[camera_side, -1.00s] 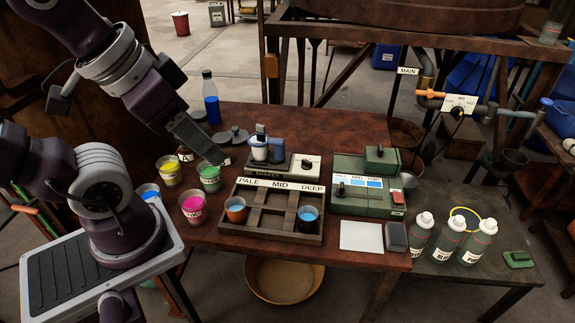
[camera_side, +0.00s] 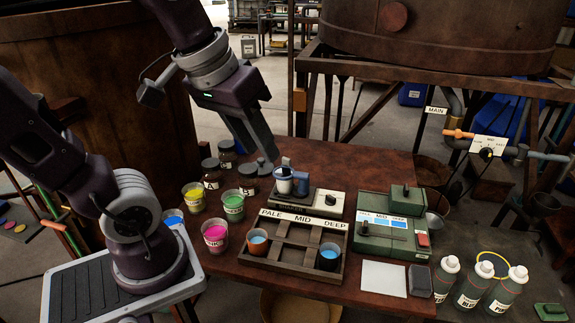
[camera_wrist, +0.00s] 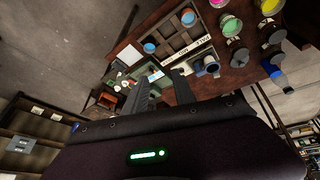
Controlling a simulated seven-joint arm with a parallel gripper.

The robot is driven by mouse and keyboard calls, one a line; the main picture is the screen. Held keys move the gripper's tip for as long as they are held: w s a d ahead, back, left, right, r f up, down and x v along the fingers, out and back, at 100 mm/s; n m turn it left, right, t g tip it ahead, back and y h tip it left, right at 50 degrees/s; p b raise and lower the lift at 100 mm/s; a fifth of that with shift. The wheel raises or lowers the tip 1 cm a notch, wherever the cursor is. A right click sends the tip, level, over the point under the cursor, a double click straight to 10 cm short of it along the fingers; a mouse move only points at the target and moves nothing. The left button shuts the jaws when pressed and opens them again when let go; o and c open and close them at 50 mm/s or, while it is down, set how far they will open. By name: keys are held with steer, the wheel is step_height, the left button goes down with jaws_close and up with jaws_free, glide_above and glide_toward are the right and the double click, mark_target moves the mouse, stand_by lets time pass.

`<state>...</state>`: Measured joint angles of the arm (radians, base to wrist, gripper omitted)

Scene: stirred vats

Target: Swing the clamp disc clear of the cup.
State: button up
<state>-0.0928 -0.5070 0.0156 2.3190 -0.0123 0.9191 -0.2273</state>
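The cup (camera_side: 284,184) is pale and stands on the shaker (camera_side: 318,202), at the back middle of the table in the side view. A dark clamp piece (camera_side: 285,162) shows over its top, beside a blue-grey post (camera_side: 301,181). I cannot tell how far the disc covers the mouth. My gripper (camera_side: 264,155) is just left of and above the cup, apart from it. In the wrist view its two fingers (camera_wrist: 161,92) are spread with nothing between them, and the shaker area (camera_wrist: 205,66) lies beyond them, partly unclear.
A rack marked PALE, MID, DEEP (camera_side: 291,262) holds two cups in front of the shaker. Pots of yellow, green and pink (camera_side: 214,236) and dark-lidded jars (camera_side: 249,180) stand left. A green device (camera_side: 390,228) is right. The table behind the shaker is clear.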

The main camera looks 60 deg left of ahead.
steer(key=w+a+f+n+g, duration=0.2)
steer(key=w+a+n, duration=0.6)
steer(key=w, duration=0.4)
steer(key=n+g, duration=0.3)
steer(key=n, duration=0.8)
glide_above(286, 158)
step_height(286, 158, down, 15)
steer(key=shift+r, duration=0.2)
step_height(286, 158, down, 7)
steer(key=shift+f, duration=0.1)
jaws_close()
steer(key=shift+w, duration=0.1)
